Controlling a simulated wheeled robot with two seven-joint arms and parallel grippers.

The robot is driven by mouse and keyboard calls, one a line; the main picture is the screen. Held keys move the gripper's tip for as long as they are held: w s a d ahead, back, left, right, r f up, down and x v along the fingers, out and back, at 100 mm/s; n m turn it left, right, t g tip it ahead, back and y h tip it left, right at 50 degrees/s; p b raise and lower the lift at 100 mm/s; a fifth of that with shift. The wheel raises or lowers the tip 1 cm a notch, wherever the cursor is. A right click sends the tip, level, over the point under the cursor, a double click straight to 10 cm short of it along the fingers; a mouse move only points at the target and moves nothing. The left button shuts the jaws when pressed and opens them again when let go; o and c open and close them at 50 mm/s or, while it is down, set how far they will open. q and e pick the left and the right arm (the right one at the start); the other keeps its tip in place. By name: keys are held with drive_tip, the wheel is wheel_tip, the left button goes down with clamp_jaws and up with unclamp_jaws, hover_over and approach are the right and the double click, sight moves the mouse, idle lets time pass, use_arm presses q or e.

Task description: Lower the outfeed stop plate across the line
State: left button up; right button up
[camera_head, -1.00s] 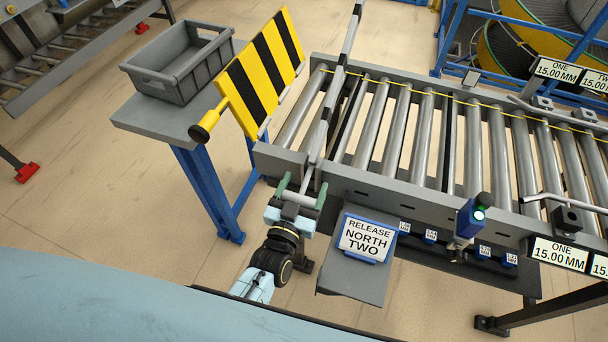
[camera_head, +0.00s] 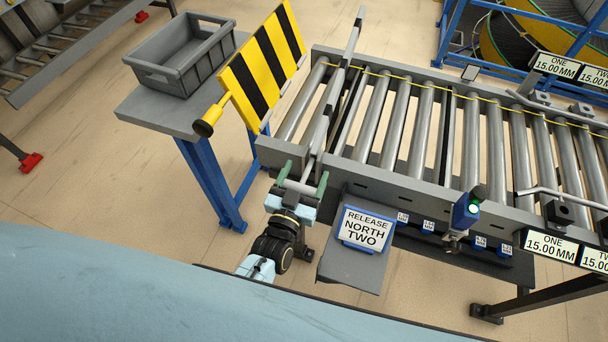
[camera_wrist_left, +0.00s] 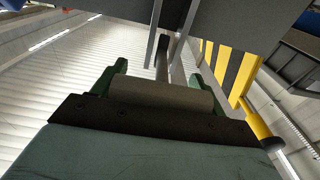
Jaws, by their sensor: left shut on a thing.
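A yellow-and-black striped plate (camera_head: 262,68) leans at a tilt at the left end of the roller line, with a yellow stub and black knob (camera_head: 205,126) at its lower corner. It also shows at the right in the left wrist view (camera_wrist_left: 232,72). A long grey bar (camera_head: 334,88) spans the rollers beside it; I cannot tell which is the stop plate. My left gripper (camera_head: 302,180) is shut on a grey cross handle (camera_wrist_left: 160,95) at the near side of the line. A rod (camera_wrist_left: 162,58) runs up from the handle. My right gripper is out of view.
A grey crate (camera_head: 160,73) sits on a blue-legged table at the left. The roller conveyor (camera_head: 415,125) fills the right.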

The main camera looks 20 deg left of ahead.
use_arm(q)
drive_tip(key=shift+w+r, duration=0.2)
drive_tip(key=shift+r, duration=0.25)
drive_tip(key=o, duration=1.4)
drive_tip(key=shift+f, duration=0.1)
drive_tip(key=shift+s+f, duration=0.1)
drive_tip(key=shift+s+f, duration=0.2)
drive_tip(key=shift+s, duration=0.4)
drive_tip(key=s, duration=0.8)
drive_tip(key=s+a, duration=0.1)
drive_tip(key=s, duration=0.3)
drive_tip(key=shift+f, duration=0.3)
